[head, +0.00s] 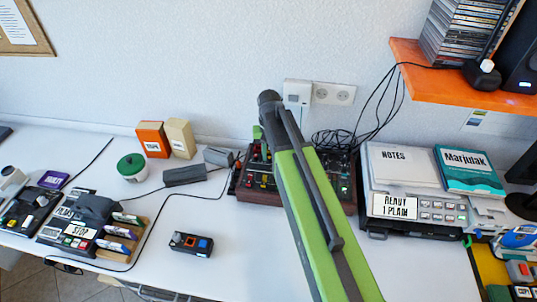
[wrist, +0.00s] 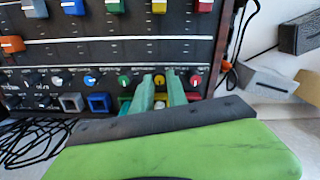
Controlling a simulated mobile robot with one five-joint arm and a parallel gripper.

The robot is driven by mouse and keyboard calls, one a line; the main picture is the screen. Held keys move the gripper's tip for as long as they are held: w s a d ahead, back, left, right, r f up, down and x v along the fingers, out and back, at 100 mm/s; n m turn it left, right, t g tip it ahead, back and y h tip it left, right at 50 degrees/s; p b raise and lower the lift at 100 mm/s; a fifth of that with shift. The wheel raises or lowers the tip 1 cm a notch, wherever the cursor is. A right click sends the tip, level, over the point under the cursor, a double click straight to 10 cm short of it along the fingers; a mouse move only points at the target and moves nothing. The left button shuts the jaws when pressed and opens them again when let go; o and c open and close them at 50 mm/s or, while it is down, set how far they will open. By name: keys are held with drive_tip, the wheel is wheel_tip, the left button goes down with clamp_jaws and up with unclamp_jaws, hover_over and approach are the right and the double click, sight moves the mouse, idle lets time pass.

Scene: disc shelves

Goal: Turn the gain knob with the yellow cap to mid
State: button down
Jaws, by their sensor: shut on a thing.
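The dark mixer panel (wrist: 110,55) fills most of the wrist view, with a row of small round knobs along its lower part. The gain knob with the yellow cap (wrist: 158,80) is between the fingertips of my gripper (wrist: 160,88). My gripper's pale green fingers are shut on this knob. A green-capped knob (wrist: 124,81) is just left of it and a red-capped knob (wrist: 195,80) just right. The yellow knob's pointer is too small to read. In the head view the mixer (head: 245,193) stands against the wall, and my arm hides its middle.
Slider caps, such as a yellow one (wrist: 159,6), line the panel's other side. Grey boxes (head: 184,175) lie left of the mixer. A device (head: 385,215) with a notes binder (head: 405,165) stands close on its right. An orange shelf (head: 440,72) overhangs at upper right.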

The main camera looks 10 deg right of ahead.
sight(269, 157)
drive_tip(key=c, duration=1.3)
unclamp_jaws()
wheel_tip(269, 157, up, 17)
drive_tip(key=p, duration=1.7)
drive_tip(key=shift+r, duration=0.2)
drive_tip(key=s+f, duration=0.1)
drive_tip(key=s, duration=0.3)
drive_tip(key=s+f+n+b, duration=0.1)
drive_tip(key=s, duration=0.3)
drive_tip(key=s+f+n+b, duration=0.1)
drive_tip(key=s, duration=0.3)
drive_tip(key=shift+a, duration=0.3)
